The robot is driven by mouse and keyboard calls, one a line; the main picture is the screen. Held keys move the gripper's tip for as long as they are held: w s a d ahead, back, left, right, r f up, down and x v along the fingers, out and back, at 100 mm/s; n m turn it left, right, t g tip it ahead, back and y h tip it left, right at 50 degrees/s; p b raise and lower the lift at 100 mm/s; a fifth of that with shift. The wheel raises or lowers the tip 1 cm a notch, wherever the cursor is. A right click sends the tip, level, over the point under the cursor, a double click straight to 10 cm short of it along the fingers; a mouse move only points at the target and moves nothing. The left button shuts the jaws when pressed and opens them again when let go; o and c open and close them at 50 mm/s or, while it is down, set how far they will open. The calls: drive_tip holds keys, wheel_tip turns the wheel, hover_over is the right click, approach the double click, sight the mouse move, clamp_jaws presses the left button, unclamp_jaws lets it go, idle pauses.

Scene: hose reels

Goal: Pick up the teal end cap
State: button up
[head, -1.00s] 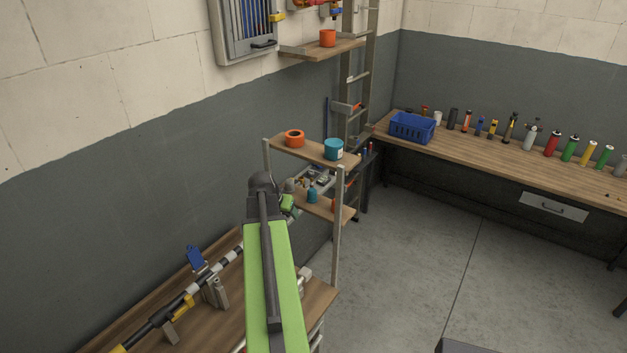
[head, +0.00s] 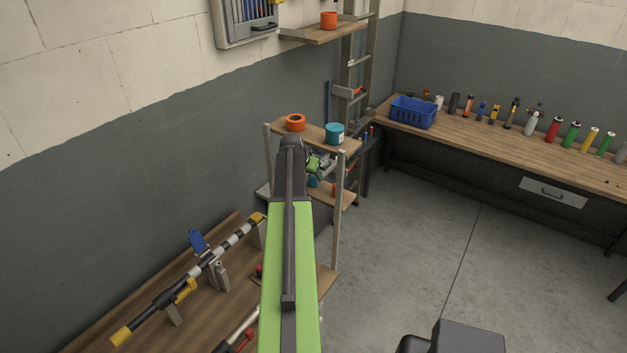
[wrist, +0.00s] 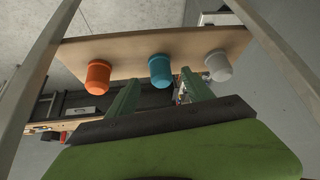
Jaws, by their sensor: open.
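The teal end cap (wrist: 160,70) stands on a wooden shelf board (wrist: 110,50) in the wrist view, between an orange cap (wrist: 97,77) and a grey-white cap (wrist: 218,65). My gripper (wrist: 159,80) is open and empty, its two green fingers apart. In that view the teal cap shows in the gap between the fingertips; whether they reach around it I cannot tell. In the head view the teal cap (head: 313,181) is small on the rack's lower shelf, partly hidden by my arm. The orange cap (head: 334,189) stands to its right.
Rack posts (head: 338,215) stand close beside my arm. A bench (head: 470,137) with a blue basket (head: 412,113) is at the back right.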

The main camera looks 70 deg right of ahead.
sight(313, 177)
drive_tip(key=shift+d, duration=0.4)
drive_tip(key=b+x, duration=0.4)
drive_tip(key=x, duration=0.1)
drive_tip(key=shift+d+f+b, duration=0.2)
drive_tip(key=shift+f+b, duration=0.05)
drive_tip(key=shift+b, duration=0.05)
drive_tip(key=shift+a+r, duration=0.15)
drive_tip(key=shift+r, duration=0.15)
drive_tip(key=shift+f, duration=0.1)
drive_tip(key=c, duration=0.4)
clamp_jaws()
